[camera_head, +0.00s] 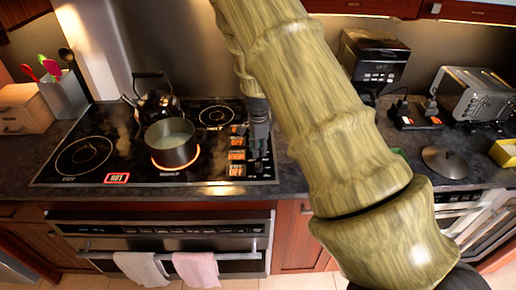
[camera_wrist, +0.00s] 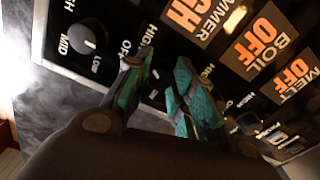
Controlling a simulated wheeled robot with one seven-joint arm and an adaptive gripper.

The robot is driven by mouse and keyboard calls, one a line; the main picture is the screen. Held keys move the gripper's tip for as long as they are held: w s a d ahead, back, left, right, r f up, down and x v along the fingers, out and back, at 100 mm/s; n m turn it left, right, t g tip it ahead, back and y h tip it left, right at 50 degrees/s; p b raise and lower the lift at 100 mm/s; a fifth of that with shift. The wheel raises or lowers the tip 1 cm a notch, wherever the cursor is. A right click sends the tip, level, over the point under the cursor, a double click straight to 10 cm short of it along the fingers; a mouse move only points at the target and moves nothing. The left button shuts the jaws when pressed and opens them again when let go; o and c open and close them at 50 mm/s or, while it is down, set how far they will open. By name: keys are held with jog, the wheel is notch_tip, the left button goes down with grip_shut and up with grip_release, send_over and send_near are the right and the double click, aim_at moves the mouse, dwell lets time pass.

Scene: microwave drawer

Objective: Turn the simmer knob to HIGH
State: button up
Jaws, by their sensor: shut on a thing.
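My gripper reaches down onto the control strip at the right of the cooktop in the head view (camera_head: 259,143). In the wrist view its two teal fingers (camera_wrist: 163,95) close around a dark knob, which I take to be the simmer knob (camera_wrist: 156,76). The fingers hide most of it, so its pointer cannot be read. HIGH and OFF labels show around it. The orange simmer display (camera_wrist: 188,14) reads HIGH. The boil display (camera_wrist: 254,44) and the melt display (camera_wrist: 293,73) read OFF.
Another knob (camera_wrist: 88,39), marked MID and LOW, stands left of the fingers. A pot (camera_head: 172,142) sits on a glowing burner, with a dark kettle (camera_head: 155,98) behind it. A toaster (camera_head: 474,95) and a dark lid (camera_head: 445,161) are on the right counter.

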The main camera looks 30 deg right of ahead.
jog(key=o, duration=1)
jog(key=shift+f, duration=0.1)
jog(key=shift+o, duration=0.2)
notch_tip(320, 180, up, 12)
jog(key=shift+d, duration=0.1)
dwell(0.4)
